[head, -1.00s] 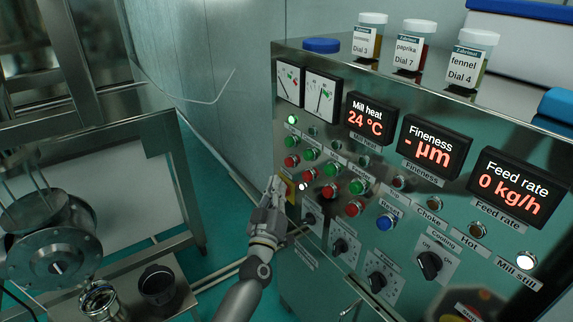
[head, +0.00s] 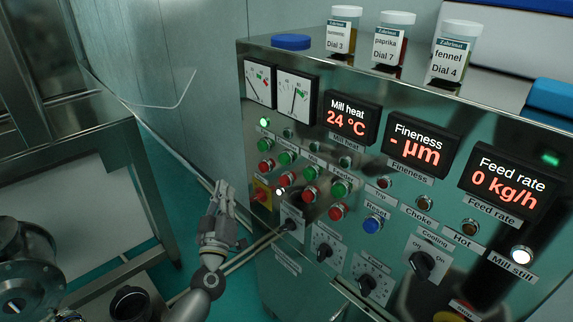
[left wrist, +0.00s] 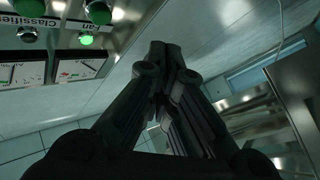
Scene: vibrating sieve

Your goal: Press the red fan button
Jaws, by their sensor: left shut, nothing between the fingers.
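The red fan button (head: 265,166) is the lowest of the leftmost column on the steel control panel (head: 300,255). Above it are a green button (head: 264,145) and a lit green lamp (head: 264,122). The lamp also shows beside the label "Fan" in the left wrist view (left wrist: 86,40), where the red button is out of view. My left gripper (head: 222,190) is shut and empty, left of the panel and apart from the red fan button. Its closed fingers also show in the left wrist view (left wrist: 170,55). My right gripper is not in view.
Other red and green buttons, dials and a blue button (head: 373,223) fill the panel. A yellow-and-red switch (head: 262,190) sits just below the fan button. Labelled jars (head: 392,45) stand on top. A steel frame (head: 150,190) stands at left, with open floor between.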

